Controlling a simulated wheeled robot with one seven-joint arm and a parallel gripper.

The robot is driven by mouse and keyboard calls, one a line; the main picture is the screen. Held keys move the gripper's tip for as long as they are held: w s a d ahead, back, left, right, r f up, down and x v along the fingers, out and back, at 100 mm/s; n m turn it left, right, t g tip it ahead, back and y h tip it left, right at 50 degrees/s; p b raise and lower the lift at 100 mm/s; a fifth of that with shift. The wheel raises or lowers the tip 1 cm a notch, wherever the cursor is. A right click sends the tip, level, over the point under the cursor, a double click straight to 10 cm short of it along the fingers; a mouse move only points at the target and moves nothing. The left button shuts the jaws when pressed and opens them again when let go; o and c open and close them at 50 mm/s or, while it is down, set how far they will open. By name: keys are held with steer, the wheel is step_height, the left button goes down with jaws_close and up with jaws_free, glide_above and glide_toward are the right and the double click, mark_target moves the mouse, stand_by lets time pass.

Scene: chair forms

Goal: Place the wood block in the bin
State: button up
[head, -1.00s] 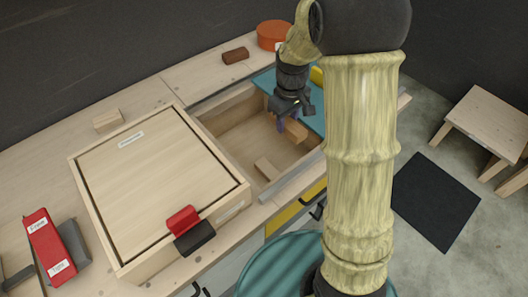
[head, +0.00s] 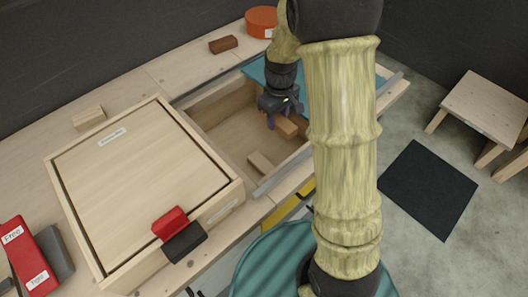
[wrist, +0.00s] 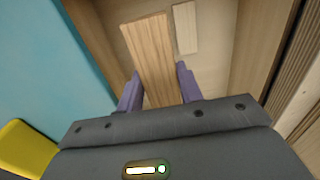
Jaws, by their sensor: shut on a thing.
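My gripper (head: 274,122) has purple fingers and reaches down into an open wooden compartment in the counter, which may be the bin (head: 217,104). It is shut on a light brown wood block (head: 287,127). In the wrist view the long wood block (wrist: 148,45) lies between the two fingertips (wrist: 160,74), its far end pointing away from me. Whether the block touches the compartment floor is unclear. A second, paler block (head: 261,163) lies on the floor near the front wall. It also shows beside the held block in the wrist view (wrist: 185,28).
A large lidded wooden box (head: 140,180) stands left of the compartment. A teal panel (head: 258,72) covers its far right part. A dark brown block (head: 223,44), an orange round container (head: 262,21) and a pale block (head: 89,117) stand on the counter.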

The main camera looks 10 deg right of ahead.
steer(key=b, duration=0.2)
glide_above(275, 158)
step_height(275, 158, down, 13)
steer(key=shift+f, duration=0.2)
steer(key=shift+w+f+b, duration=0.1)
steer(key=shift+f+b, duration=0.3)
steer(key=shift+f, duration=1.55)
steer(key=shift+f, duration=0.1)
steer(key=o, duration=0.8)
step_height(275, 158, up, 12)
steer(key=shift+r+p, duration=0.15)
steer(key=shift+p, duration=0.9)
